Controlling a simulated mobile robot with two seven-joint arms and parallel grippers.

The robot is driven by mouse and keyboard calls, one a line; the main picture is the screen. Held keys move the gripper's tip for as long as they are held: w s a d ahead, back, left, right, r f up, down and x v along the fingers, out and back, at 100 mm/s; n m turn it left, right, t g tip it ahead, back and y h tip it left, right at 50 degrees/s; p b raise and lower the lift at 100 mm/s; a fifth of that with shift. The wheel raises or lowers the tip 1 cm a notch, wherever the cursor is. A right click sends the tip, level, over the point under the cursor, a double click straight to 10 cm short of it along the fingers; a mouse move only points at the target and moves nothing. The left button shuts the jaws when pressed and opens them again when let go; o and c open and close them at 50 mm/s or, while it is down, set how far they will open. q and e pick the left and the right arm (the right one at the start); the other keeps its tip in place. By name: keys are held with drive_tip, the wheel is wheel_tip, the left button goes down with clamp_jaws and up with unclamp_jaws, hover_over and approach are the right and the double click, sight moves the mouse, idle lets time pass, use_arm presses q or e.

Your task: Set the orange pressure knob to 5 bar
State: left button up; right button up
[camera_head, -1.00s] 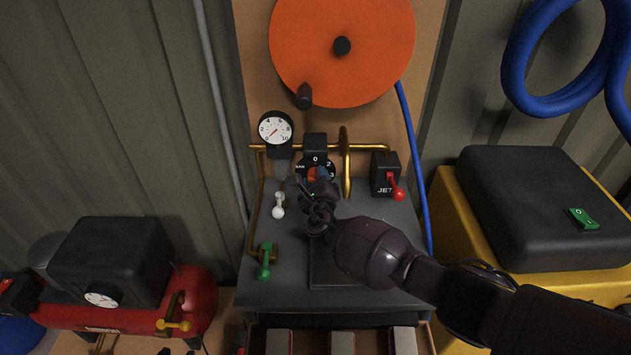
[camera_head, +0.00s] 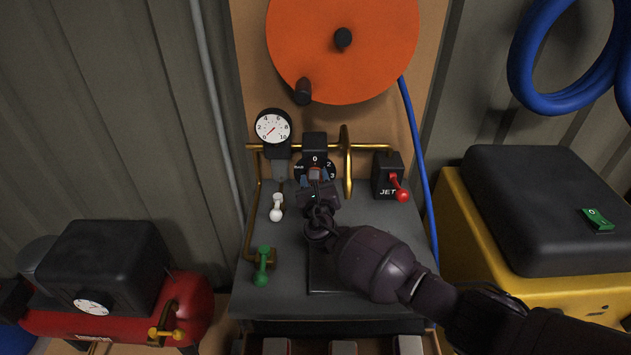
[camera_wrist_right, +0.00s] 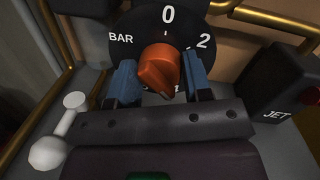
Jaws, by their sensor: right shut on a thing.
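The orange pressure knob (camera_wrist_right: 158,70) sits on a round black dial (camera_wrist_right: 121,26) marked BAR, with 0 at the top and 2 at the right. The gripper also shows in the head view (camera_head: 316,177), covering most of the knob. The dial's lower part is hidden, and I cannot tell which number the knob points to. My left gripper is out of view.
A round gauge (camera_head: 273,127), needle lower left, stands left of the dial. A red JET lever (camera_head: 400,190) is at right; a white-handled valve (camera_head: 277,208) and green-handled valve (camera_head: 262,266) are at left. Brass pipes (camera_head: 348,160) run close behind. An orange reel (camera_head: 342,45) hangs above.

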drive_tip(key=o, duration=0.8)
drive_tip(key=shift+o, duration=0.6)
drive_tip(key=s, duration=0.3)
drive_tip(key=s+p, duration=0.1)
drive_tip(key=s, duration=0.2)
drive_tip(key=s+d+p, duration=0.1)
drive_tip(key=s, duration=0.3)
drive_tip(key=shift+s+f, duration=0.1)
drive_tip(key=shift+f, duration=0.25)
drive_tip(key=shift+s, duration=0.25)
